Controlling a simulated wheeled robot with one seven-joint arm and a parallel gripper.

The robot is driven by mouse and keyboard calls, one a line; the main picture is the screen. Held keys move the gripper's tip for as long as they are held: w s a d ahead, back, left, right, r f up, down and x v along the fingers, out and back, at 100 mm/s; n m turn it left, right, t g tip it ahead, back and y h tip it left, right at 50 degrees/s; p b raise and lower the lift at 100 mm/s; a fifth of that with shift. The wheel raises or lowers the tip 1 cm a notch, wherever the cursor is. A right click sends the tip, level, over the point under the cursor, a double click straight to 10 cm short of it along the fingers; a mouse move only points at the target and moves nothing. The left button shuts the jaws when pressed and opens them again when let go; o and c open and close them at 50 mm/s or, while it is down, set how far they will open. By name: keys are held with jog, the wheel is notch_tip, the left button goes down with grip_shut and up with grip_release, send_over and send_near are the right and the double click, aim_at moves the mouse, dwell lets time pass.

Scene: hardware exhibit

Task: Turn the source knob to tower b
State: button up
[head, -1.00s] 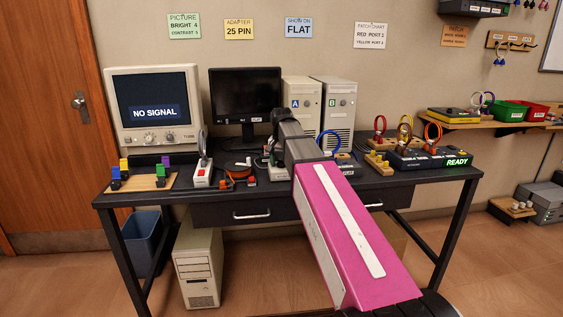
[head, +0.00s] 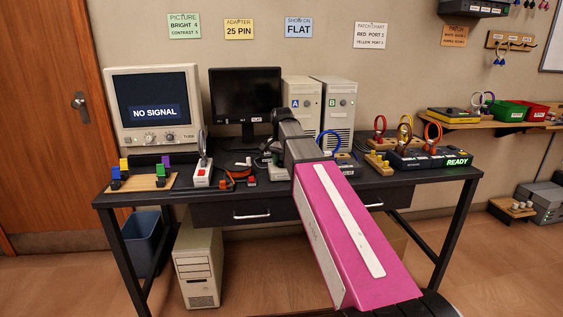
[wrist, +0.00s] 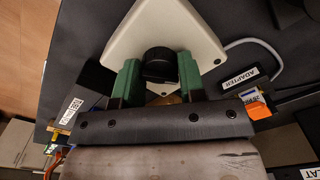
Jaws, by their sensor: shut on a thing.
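In the wrist view a round black knob (wrist: 160,64) sits on a pale off-white box (wrist: 190,30). The green fingers of my gripper (wrist: 158,78) stand on either side of the knob and are shut on it. In the head view my arm reaches over the desk, and its end hides the knob and most of the box. Tower A (head: 301,100) and tower B (head: 337,108) stand at the back of the desk, right of the black flat monitor (head: 245,95). Any marks on the knob are too dark to read.
The cream CRT monitor (head: 153,100) shows NO SIGNAL. An adapter label (wrist: 237,78) and an orange-ended connector (wrist: 258,107) lie close to the right of my gripper.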

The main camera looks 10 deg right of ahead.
jog(key=m, duration=1.1)
jog(key=shift+m, duration=2)
jog(key=o, duration=0.9)
notch_tip(320, 180, up, 11)
